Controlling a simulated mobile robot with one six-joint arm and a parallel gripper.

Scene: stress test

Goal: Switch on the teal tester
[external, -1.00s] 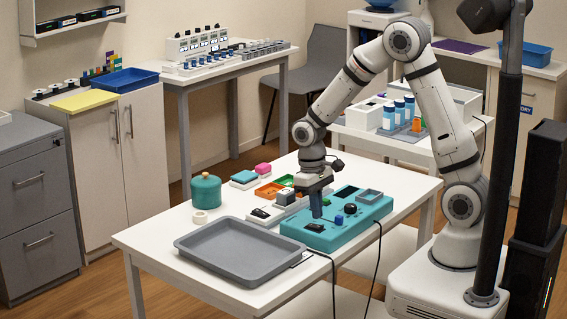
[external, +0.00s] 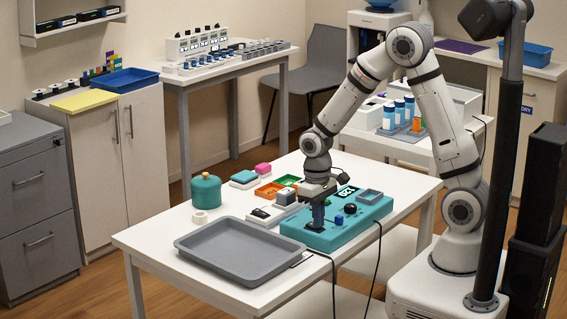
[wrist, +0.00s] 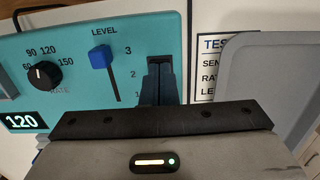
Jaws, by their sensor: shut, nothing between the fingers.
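The teal tester (external: 350,224) lies on the white table, and its display (external: 346,192) is lit. In the wrist view the display (wrist: 21,121) reads 120. Above it on the panel (wrist: 130,23) are the black rate knob (wrist: 44,74) and the blue level slider (wrist: 100,57), which stands near 3. My gripper (wrist: 160,73) is shut and empty, pointing down at a dark switch area at the panel's edge. My fingers hide most of that area, so the switch's position and any contact cannot be told. The gripper (external: 318,227) also shows in the external view.
A grey tray (external: 190,246) lies left of the tester, and a printed card (wrist: 205,72) lies between them. A teal pot (external: 206,191), a white roll (external: 200,217) and small coloured trays (external: 268,190) stand behind. Black cables (external: 378,258) hang off the front edge.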

